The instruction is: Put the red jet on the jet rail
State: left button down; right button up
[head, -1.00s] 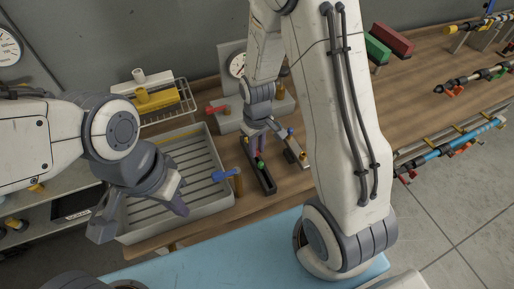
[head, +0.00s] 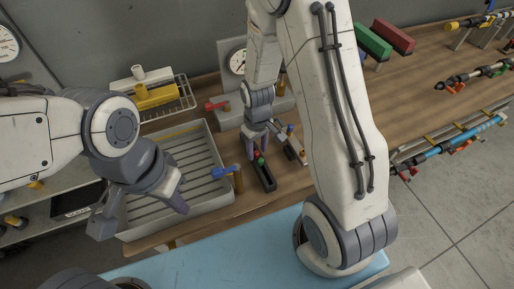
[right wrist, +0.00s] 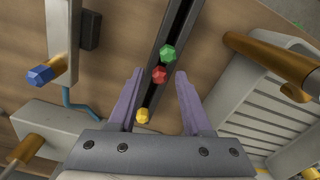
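The dark jet rail (head: 268,183) lies on the wooden bench, right of the grey tray. The red jet (right wrist: 160,75) shows between my right fingers in the right wrist view, over the rail (right wrist: 184,28), close beside a green jet (right wrist: 168,52). A yellow jet (right wrist: 142,116) is nearer the palm. Whether the red jet is seated cannot be told. My right gripper (right wrist: 160,73) is open, its fingers on either side of the rail with gaps to the red jet. My left gripper (head: 143,207) is open and empty above the tray.
The grey slatted tray (head: 222,203) has a blue-handled valve (head: 222,173) at its right edge. A pale block with a blue knob (right wrist: 38,75) stands beside the rail. A gauge unit (head: 237,63) is behind.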

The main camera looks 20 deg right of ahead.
aim_at(257, 153)
jog(key=shift+r, duration=0.1)
jog(key=shift+r+p, duration=0.4)
notch_tip(257, 153, up, 11)
jog(key=b, duration=0.1)
jog(key=s+a+r+n, duration=0.2)
jog(key=s+a, duration=0.4)
jog(key=s, duration=0.3)
jog(key=s+a+r+n+y, duration=0.1)
jog(key=s+a+r, duration=0.3)
jog(key=s, duration=0.5)
jog(key=shift+s+a+r+n, duration=0.4)
jog(key=shift+a, duration=0.85)
